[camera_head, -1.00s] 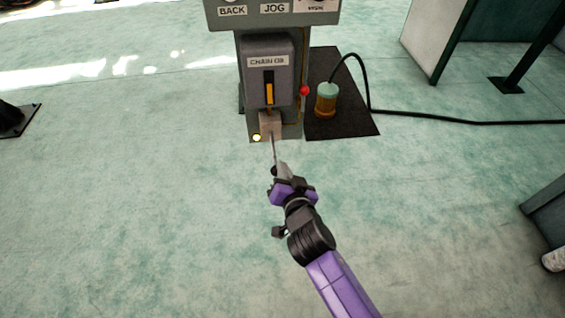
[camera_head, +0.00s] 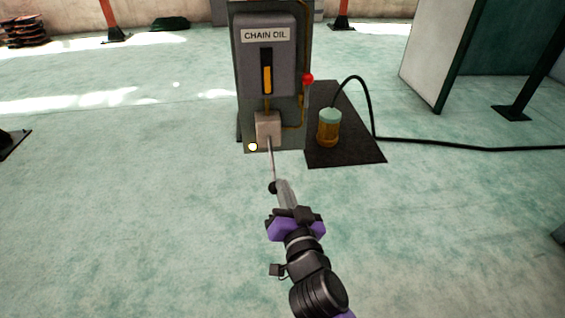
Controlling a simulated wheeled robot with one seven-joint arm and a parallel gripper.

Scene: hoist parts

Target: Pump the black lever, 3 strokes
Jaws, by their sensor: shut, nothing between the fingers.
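The black lever is a thin rod (camera_head: 271,160) with a round black knob (camera_head: 273,187) at its near end. It slopes out and down toward me from a pale pump block (camera_head: 268,127) low on the grey chain oil unit (camera_head: 265,35). My gripper (camera_head: 282,186) is at the knob, just to its right in the picture, with its fingers shut and empty. I cannot tell whether the fingers touch the knob or how the far side of the knob sits against them.
An amber jar (camera_head: 329,128) with a black hose (camera_head: 372,108) stands on a dark mat (camera_head: 350,152). The floor around my arm is clear.

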